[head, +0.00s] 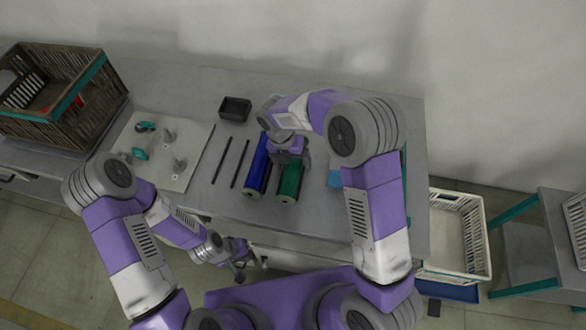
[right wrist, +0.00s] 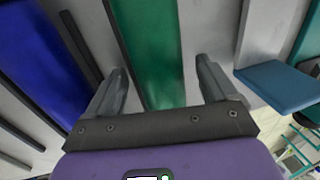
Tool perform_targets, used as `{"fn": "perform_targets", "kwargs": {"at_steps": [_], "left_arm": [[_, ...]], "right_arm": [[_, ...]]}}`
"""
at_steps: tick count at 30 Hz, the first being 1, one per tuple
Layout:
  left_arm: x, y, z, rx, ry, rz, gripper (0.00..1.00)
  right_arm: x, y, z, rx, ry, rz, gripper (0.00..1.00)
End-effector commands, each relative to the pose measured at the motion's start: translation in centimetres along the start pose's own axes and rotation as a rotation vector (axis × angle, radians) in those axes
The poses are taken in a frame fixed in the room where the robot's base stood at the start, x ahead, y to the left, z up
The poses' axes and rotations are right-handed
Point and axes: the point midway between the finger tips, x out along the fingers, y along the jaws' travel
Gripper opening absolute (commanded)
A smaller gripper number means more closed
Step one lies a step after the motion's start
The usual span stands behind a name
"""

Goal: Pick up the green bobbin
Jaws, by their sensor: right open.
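The green bobbin (head: 290,182) lies on the grey table, just right of the blue bobbin (head: 257,172). My right gripper (head: 288,160) is over the green bobbin and hides part of it. In the right wrist view, my right gripper (right wrist: 161,72) is open, with one finger on each side of the green bobbin (right wrist: 150,45); I cannot tell how far above it they are. The blue bobbin (right wrist: 40,60) shows at the left there. My left gripper (head: 240,268) is low in front of the table's front edge, too small to tell its jaws.
Thin black rods (head: 222,160) lie left of the blue bobbin. A small dark tray (head: 235,107) stands behind. A pale board (head: 190,148) with pegs and teal pieces is at left, near a brown crate (head: 110,88). A blue block (right wrist: 278,86) lies right of the gripper. A white crate (head: 478,240) stands at right.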

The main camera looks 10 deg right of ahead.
Motion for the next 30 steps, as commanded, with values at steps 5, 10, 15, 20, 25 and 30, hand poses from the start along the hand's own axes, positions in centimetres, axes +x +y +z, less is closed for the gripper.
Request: {"fn": "perform_targets", "kwargs": {"at_steps": [5, 10, 15, 20, 25, 30], "left_arm": [[-0.1, 0.0, 0.0, 0.0, 0.0, 0.0, 0.0], [-0.1, 0.0, 0.0, 0.0, 0.0, 0.0, 0.0], [-0.1, 0.0, 0.0, 0.0, 0.0, 0.0, 0.0], [-0.1, 0.0, 0.0, 0.0, 0.0, 0.0, 0.0], [-0.2, 0.1, 0.0, 0.0, 0.0, 0.0, 0.0], [-1.1, 0.4, 0.0, 0.0, 0.0, 0.0, 0.0]], "right_arm": [[-0.1, 0.0, 0.0, 0.0, -0.001, 0.001, 0.78], [-0.1, 0.0, 0.0, 0.0, -0.001, 0.001, 0.52], [-0.1, 0.0, 0.0, 0.0, -0.001, 0.001, 0.26], [-0.2, 0.0, 0.0, 0.0, -0.001, 0.001, 0.17], [-0.5, -0.1, 0.0, 0.001, -0.002, 0.002, 0.17], [-3.0, -0.7, 0.1, 0.002, -0.003, 0.003, 0.17]]}}
